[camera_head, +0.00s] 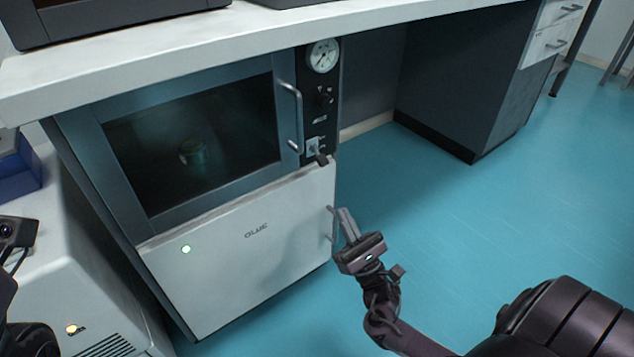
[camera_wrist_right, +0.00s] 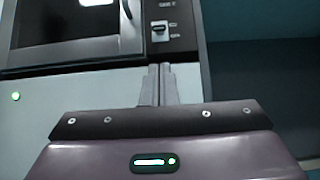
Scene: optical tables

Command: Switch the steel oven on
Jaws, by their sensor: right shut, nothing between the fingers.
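The steel oven (camera_head: 92,150) stands under the white bench, its glass door (camera_head: 190,140) shut. Its dark control strip (camera_head: 331,100) on the right carries a round gauge (camera_head: 323,55), a black knob (camera_head: 324,97) and a small switch on a pale plate (camera_head: 313,146). The switch also shows in the right wrist view (camera_wrist_right: 160,30). My right gripper (camera_head: 345,213) is shut and empty, below and in front of the switch, apart from it. In the right wrist view its fingertips (camera_wrist_right: 160,67) point up toward the strip. My left gripper's fingers are out of view.
A green light (camera_head: 186,249) glows on the white lower panel (camera_head: 245,250). The door handle (camera_head: 293,118) juts out beside the control strip. The white bench top (camera_head: 250,35) overhangs the oven. A white machine (camera_head: 75,275) stands at left. The blue floor (camera_head: 450,215) at right is open.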

